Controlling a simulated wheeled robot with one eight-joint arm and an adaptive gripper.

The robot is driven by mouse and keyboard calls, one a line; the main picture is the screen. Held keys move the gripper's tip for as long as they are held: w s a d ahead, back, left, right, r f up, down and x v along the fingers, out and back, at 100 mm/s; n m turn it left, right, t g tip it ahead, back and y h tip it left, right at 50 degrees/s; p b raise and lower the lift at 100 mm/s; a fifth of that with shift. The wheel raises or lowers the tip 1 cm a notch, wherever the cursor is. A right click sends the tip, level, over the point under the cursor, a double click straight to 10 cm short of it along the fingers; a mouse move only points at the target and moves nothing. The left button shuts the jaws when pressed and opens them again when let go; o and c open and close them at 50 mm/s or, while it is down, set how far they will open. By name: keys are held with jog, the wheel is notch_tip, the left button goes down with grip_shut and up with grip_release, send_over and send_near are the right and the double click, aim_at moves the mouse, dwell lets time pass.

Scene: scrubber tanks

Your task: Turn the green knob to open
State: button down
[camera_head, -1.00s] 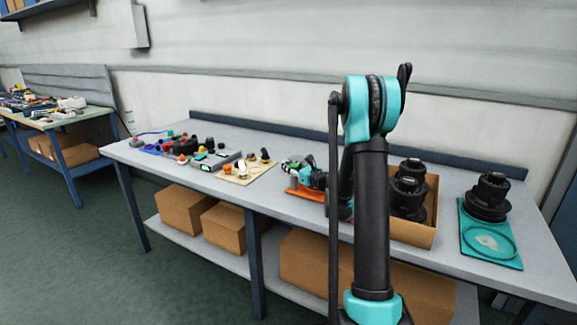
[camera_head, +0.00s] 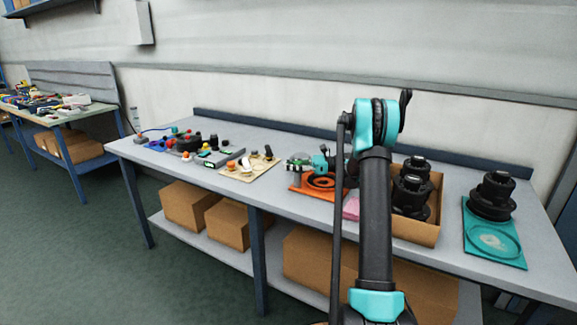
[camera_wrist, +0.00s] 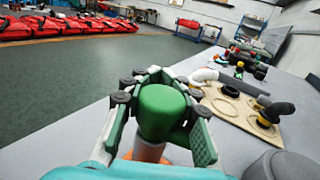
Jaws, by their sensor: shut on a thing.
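The green knob (camera_wrist: 160,110) fills the middle of the wrist view, a rounded cap above a pale salmon-coloured cylinder (camera_wrist: 149,150). My gripper (camera_wrist: 161,98) is shut on it, one finger on each side. In the head view my gripper (camera_head: 298,161) is at the left end of the orange plate (camera_head: 302,190), and the knob is too small and covered to make out. I cannot tell whether the knob is still seated on its base.
A beige board (camera_head: 240,173) with fittings is left of the orange plate. A pink block (camera_head: 351,208) lies right of it. A cardboard box (camera_head: 425,234) with black parts and a teal plate (camera_head: 480,246) are farther right.

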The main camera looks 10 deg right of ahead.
jog(key=shift+s+n+g, duration=0.25)
jog(key=shift+n+g, duration=0.55)
jog(key=shift+g, duration=0.4)
jog(key=c, duration=1.1)
grip_release()
jog(key=shift+c, duration=0.2)
jog(key=shift+w+d, duration=0.15)
jog(key=shift+d, duration=1.75)
jog(key=shift+w+d, duration=0.15)
jog(key=shift+d, duration=1.7)
